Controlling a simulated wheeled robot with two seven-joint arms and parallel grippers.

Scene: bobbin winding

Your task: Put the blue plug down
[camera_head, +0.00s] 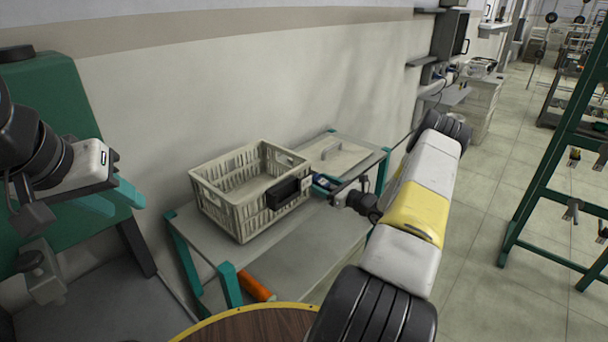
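A small dark blue item (322,184), perhaps the blue plug, shows beside the crate on the workbench (300,250). It is too small and too hidden to identify surely. My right gripper (343,197) is just right of it, at the bench's right side, with its arm coming up from the bottom. I cannot tell whether its fingers touch or hold the item. My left gripper (88,166) is at the far left, in front of the green machine (60,90).
A cream plastic crate (222,208) stands on the bench, with a black block (290,191) at its front right. A grey-beige panel (338,155) is behind it. An orange cylinder (255,287) lies low in front. A round brown tabletop (250,325) is nearest. A green rack (545,165) stands right.

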